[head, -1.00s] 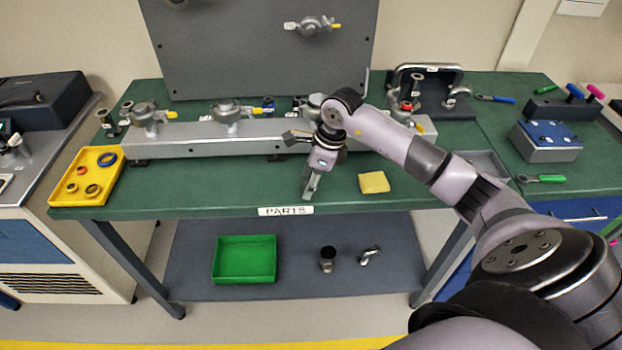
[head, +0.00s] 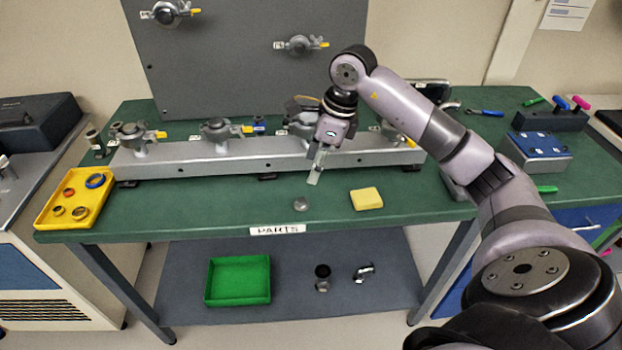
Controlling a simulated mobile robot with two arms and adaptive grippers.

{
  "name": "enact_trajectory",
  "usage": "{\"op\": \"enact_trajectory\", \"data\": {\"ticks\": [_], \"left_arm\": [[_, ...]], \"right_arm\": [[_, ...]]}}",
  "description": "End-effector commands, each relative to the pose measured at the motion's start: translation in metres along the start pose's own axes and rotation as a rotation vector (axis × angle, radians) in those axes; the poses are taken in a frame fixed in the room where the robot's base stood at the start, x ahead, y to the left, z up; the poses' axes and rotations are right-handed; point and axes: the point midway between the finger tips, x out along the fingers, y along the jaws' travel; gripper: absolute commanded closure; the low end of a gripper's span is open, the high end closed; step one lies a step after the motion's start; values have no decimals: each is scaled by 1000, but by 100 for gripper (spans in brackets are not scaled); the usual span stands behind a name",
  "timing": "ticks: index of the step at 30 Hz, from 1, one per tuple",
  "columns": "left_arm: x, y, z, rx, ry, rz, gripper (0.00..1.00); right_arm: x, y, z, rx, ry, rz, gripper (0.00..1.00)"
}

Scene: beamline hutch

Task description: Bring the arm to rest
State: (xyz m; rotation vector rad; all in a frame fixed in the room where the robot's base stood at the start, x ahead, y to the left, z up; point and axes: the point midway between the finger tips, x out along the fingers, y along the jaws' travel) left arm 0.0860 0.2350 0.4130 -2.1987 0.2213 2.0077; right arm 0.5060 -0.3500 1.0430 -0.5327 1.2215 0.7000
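My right arm reaches in from the right over the green workbench (head: 215,205). My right gripper (head: 313,180) points down above the bench, in front of the grey rail (head: 200,161). Its fingers show nearly edge-on, so I cannot tell whether they are open or shut. I see nothing held between them. A small round grey piece (head: 301,204) lies on the bench just below the fingertips, apart from them. My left gripper is not in view.
A yellow sponge-like block (head: 366,198) lies right of the gripper. A yellow tray (head: 50,216) with several rings is at the left end. Valves stand along the rail, below a grey panel (head: 240,60). A green tray (head: 238,298) sits on the lower shelf.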

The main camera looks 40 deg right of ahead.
Motion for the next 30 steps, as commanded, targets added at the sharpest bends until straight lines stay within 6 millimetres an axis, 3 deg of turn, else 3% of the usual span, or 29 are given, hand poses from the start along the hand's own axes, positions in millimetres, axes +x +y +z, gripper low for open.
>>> {"op": "enact_trajectory", "data": {"ticks": [6, 22, 26, 30], "left_arm": [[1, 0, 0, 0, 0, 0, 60], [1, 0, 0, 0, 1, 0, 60], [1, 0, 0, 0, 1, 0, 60], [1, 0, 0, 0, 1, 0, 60]], "right_arm": [[-9, 0, 0, -1, 0, -1, 48], [-4, 5, 6, -7, -22, 13, 48], [14, 33, 40, -28, -162, 91, 48], [27, 100, 110, -5, -487, 286, 48]]}}
